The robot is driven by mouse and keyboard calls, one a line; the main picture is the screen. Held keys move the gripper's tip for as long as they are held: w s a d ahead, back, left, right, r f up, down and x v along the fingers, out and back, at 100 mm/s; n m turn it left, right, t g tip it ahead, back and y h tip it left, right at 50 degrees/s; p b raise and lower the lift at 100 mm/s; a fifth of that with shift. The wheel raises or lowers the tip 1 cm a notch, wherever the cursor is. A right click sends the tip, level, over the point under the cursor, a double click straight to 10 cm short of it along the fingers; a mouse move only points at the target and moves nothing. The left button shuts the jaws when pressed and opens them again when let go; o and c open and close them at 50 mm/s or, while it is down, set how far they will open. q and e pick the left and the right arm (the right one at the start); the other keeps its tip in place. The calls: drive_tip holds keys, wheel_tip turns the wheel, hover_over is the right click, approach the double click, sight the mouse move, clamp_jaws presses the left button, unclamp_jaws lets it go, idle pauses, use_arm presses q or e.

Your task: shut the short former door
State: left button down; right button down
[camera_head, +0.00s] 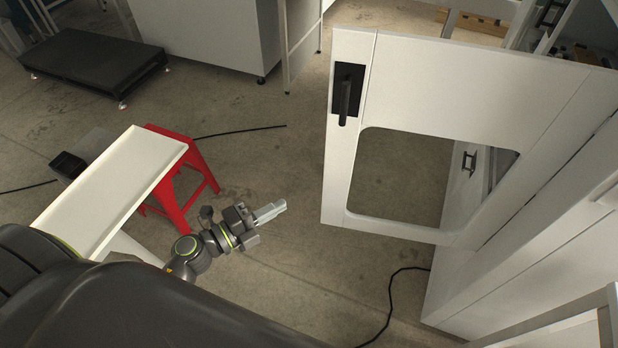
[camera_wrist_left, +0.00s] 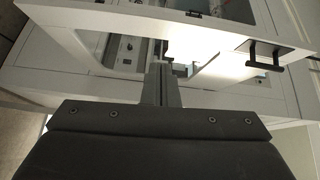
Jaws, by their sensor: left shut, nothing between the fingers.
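The short former door (camera_head: 455,85) is a white panel with a large window opening, standing open on the right of the head view. Its black handle (camera_head: 345,95) is at its upper left. My left gripper (camera_head: 280,207) is shut and empty, left of the door's lower free edge and apart from it in the picture. In the left wrist view the shut fingers (camera_wrist_left: 161,85) point toward white panels, with a black handle (camera_wrist_left: 268,54) at the upper right. My right gripper is not in view.
A white-topped table (camera_head: 120,180) and a red stool (camera_head: 185,180) stand on the left. A low black platform (camera_head: 90,65) is at the back left. The white machine body (camera_head: 540,240) fills the right. A black cable (camera_head: 390,300) lies on the floor below the door.

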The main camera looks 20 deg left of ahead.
use_arm(q)
drive_tip(key=m, duration=0.1)
drive_tip(key=p, duration=0.3)
approach(333, 167)
drive_tip(key=shift+h, duration=0.3)
drive_tip(key=x, duration=0.5)
drive_tip(key=shift+d, duration=0.25)
drive_tip(key=shift+w+a, duration=0.1)
drive_tip(key=shift+w, duration=0.3)
